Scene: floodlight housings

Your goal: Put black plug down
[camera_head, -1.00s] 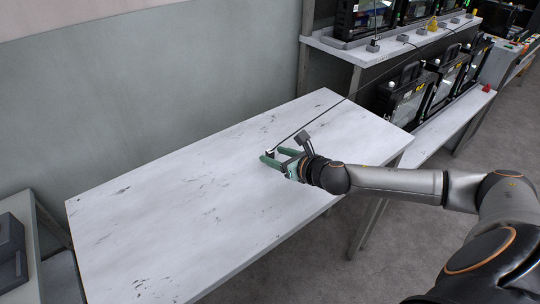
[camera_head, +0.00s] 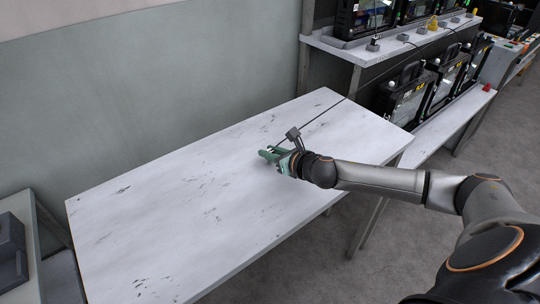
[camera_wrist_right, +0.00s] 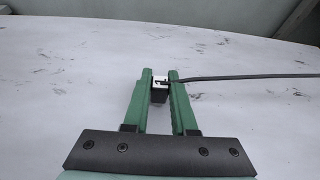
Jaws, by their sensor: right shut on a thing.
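My right gripper (camera_head: 268,154) is low over the white, scuffed table (camera_head: 180,200), near the table's middle. In the right wrist view its two green fingers (camera_wrist_right: 160,82) are shut on the small black plug (camera_wrist_right: 159,97), which has a pale top face. A dark cable (camera_wrist_right: 240,77) leaves the plug to the right. In the head view the fingers largely hide the plug, and the cable (camera_head: 325,111) runs up and right toward the shelf. I cannot tell whether the plug touches the table. My left gripper is not in view.
The tabletop around the gripper is clear. At the upper right, a shelf (camera_head: 345,52) holds floodlight housings (camera_head: 365,18), and more housings (camera_head: 408,98) stand on a lower bench (camera_head: 455,125). A dark box (camera_head: 10,250) is on a side surface at lower left. A wall is behind.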

